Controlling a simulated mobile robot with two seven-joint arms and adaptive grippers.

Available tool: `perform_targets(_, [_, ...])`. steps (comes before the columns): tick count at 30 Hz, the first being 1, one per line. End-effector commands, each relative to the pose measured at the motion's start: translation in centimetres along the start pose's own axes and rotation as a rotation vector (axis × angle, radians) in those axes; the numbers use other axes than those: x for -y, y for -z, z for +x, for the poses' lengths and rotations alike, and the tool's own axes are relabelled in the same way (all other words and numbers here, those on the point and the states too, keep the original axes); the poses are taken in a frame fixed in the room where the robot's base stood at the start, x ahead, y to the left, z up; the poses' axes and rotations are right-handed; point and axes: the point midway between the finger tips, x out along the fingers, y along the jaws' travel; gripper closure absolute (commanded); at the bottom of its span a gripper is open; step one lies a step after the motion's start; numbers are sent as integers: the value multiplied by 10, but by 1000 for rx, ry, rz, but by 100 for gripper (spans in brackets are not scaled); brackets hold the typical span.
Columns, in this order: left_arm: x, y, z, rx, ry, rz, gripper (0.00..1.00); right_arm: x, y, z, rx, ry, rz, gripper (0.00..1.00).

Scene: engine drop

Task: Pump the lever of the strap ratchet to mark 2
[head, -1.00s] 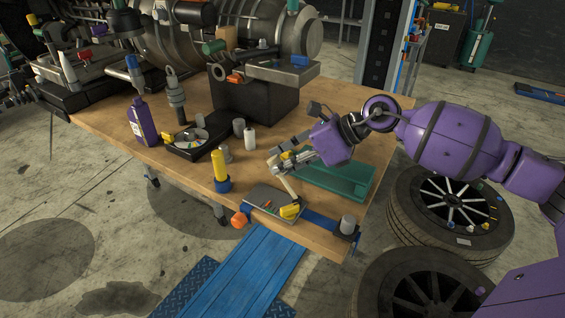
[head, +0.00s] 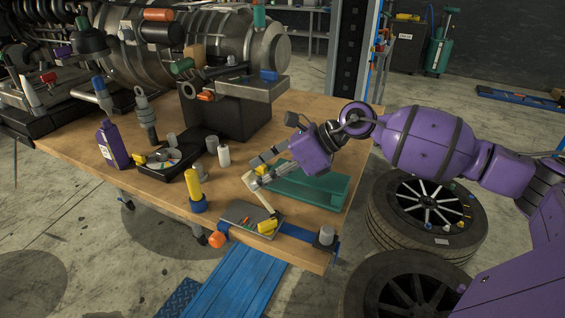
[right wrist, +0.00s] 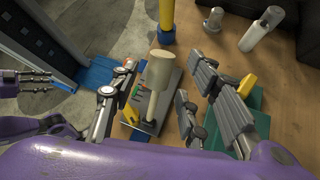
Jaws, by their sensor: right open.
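The strap ratchet (head: 240,214) is a grey plate with a yellow part and small coloured marks, on a blue strap at the table's front edge. Its lever (head: 262,201) has a pale beige handle, raised and tilted. I cannot read which mark it stands at. My right gripper (head: 257,172) is open at the handle's upper end. In the right wrist view the lever handle (right wrist: 160,72) shows between the spread fingers of my right gripper (right wrist: 160,90), with gaps on both sides. Dark fingers of my left gripper (right wrist: 38,85) show at that view's left edge; their opening is unclear.
A green tray (head: 310,188) lies right beside the ratchet, under my right gripper. A yellow cylinder with a blue base (head: 194,186) stands to the left. An orange knob (head: 217,240) and a grey cylinder (head: 327,235) flank the ratchet. A purple bottle (head: 112,145) stands farther left.

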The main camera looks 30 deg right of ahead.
Motion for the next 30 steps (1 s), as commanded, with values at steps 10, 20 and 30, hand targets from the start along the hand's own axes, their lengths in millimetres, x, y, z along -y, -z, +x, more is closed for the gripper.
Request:
perform_targets(10, [0,-1,0,1,1,-2,60,1,2,-75,-4,4,2,57])
perform_targets(20, [0,-1,0,1,1,-3,60,0,-1,-104,-1,1,-2,57])
perform_targets(30, [0,-4,0,5,1,-3,60,1,6,-100,-6,-3,9,69])
